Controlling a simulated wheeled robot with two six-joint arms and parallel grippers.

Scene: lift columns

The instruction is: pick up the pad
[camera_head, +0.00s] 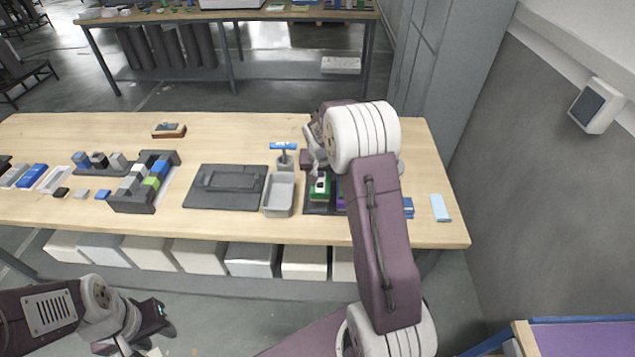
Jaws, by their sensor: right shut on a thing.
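My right gripper (314,168) is over the dark tray (312,209) at the right of the wooden table. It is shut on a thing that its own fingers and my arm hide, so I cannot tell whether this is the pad. A green and white block (320,188) stands in the tray just below the fingers, with a purple one (340,197) beside it. A light blue flat piece (440,207) lies apart near the table's right end. My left gripper (163,318) is low in front of the table, away from everything on it; its jaw opening is unclear.
A grey bin (279,195) and a blue-topped stamp-like thing (284,148) stand left of the tray. Further left are a dark flat board (226,187) and a stepped block rack (143,184). White boxes (252,258) sit below the table. The back right of the tabletop is clear.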

